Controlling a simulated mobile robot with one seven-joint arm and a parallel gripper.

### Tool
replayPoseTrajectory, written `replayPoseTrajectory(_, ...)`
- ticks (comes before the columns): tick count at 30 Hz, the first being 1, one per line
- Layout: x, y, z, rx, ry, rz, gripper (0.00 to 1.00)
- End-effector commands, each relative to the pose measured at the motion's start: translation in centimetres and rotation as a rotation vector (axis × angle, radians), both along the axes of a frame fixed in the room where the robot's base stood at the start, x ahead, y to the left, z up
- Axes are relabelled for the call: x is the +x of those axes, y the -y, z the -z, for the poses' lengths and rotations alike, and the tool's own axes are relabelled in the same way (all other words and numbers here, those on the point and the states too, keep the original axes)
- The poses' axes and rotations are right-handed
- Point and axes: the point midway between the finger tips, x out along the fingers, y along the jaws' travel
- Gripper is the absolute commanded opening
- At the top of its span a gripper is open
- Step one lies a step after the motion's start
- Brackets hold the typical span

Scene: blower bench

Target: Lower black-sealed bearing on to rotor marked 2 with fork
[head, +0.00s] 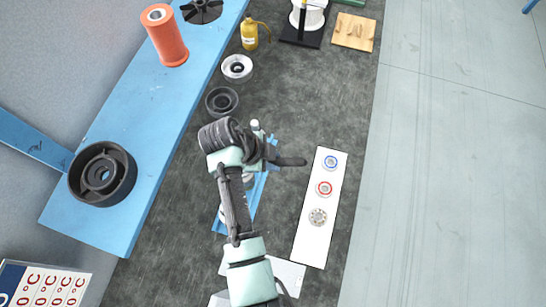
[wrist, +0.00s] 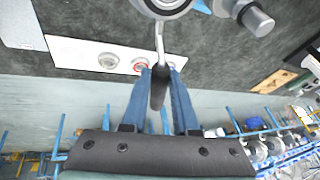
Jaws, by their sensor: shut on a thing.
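My gripper (wrist: 158,95) is shut on the dark handle of the fork (wrist: 159,45), whose metal shank runs up to the top edge of the wrist view. In the head view the dark handle (head: 291,161) sticks out right of my wrist. At the shank's end is a pale ring with a dark middle (wrist: 162,4), cut off by the frame; I cannot tell if it is the black-sealed bearing or part of a rotor. A blue stand (head: 258,198) shows below my arm in the head view, mostly hidden. No rotor number is readable.
A white board (head: 312,245) right of my arm holds bearings with a blue ring (head: 330,162), a red ring (head: 324,188) and plain metal (head: 318,217). A grey cylinder (wrist: 258,20) stands near the fork. Black and white wheels (head: 222,101) lie farther up the bench.

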Motion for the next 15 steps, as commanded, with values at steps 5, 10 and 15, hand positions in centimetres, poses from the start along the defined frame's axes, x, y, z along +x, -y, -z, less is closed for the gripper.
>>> replayPoseTrajectory(5, 0.1, 0.0, 0.5, 0.0, 0.002, 0.0, 0.0)
replayPoseTrajectory(10, 0.1, 0.0, 0.9, 0.0, 0.002, 0.0, 0.0)
replayPoseTrajectory(15, 0.1, 0.0, 1.3, 0.0, 0.002, 0.0, 0.0)
